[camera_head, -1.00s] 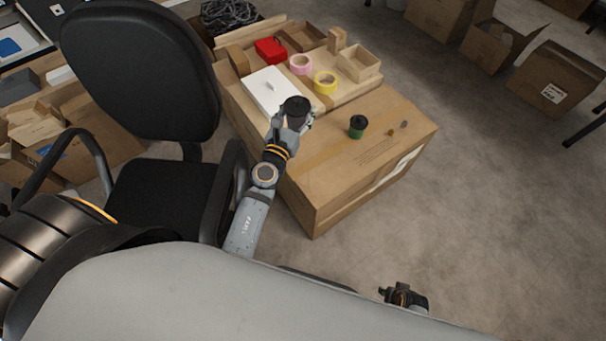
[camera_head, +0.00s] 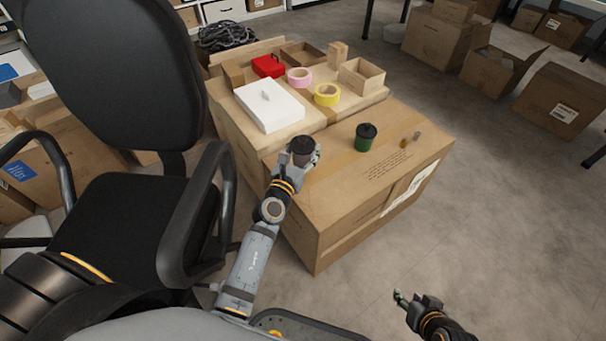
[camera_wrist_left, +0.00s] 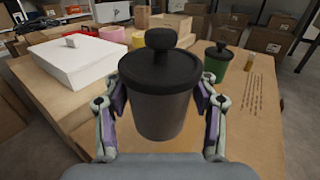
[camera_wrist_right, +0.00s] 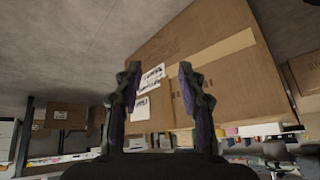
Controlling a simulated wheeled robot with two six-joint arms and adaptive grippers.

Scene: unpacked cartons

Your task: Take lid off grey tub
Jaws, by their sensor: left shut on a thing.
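The grey tub (camera_wrist_left: 163,112) with its black knobbed lid (camera_wrist_left: 158,62) fills the middle of the left wrist view. The lid sits on the tub. My left gripper (camera_head: 303,156) is shut on the tub's body, one finger on each side, at the carton's left edge. The tub also shows in the head view (camera_head: 302,159), its lower part hidden by the gripper. My right gripper (camera_head: 412,300) is low in front of the carton, away from the tub. In the right wrist view its fingers (camera_wrist_right: 158,95) are apart with nothing between them.
A green tub (camera_head: 364,142) with a black lid stands on the large carton (camera_head: 330,200). A white box (camera_head: 268,104), yellow tape (camera_head: 327,95) and pink tape (camera_head: 299,77) lie behind. A black chair (camera_head: 125,215) stands at left.

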